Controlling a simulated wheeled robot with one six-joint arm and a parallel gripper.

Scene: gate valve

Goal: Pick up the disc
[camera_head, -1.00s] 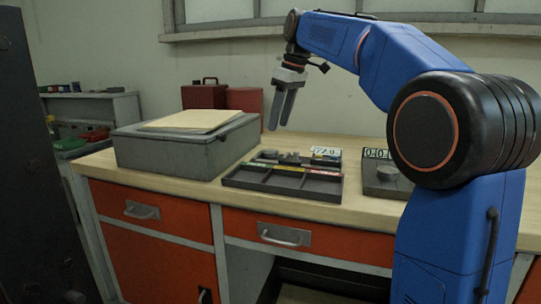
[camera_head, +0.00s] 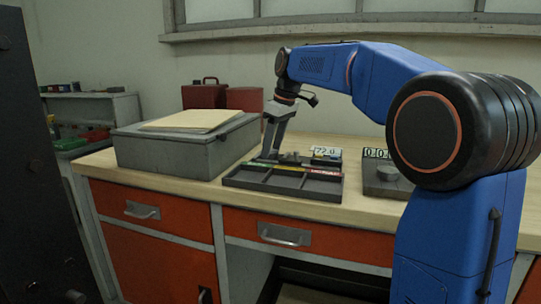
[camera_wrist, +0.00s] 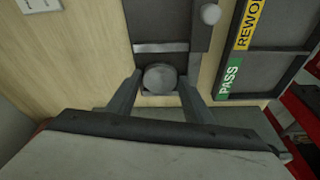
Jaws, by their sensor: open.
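The disc (camera_wrist: 160,78) is a round grey metal piece, seen from above in the wrist view. It sits at the end of a dark fixture (camera_wrist: 160,20) with a pale strip across it. My gripper (camera_wrist: 160,82) is open, with one finger on each side of the disc and small gaps showing. Whether the fingertips are level with the disc I cannot tell. In the head view my gripper (camera_head: 268,154) points down behind the left part of the sorting tray (camera_head: 283,181); the disc cannot be made out there.
The tray has coloured labels; PASS (camera_wrist: 230,76) and REWORK (camera_wrist: 248,22) are legible in the wrist view. A grey box (camera_head: 180,155) stands close left of my gripper. The bench front is clear.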

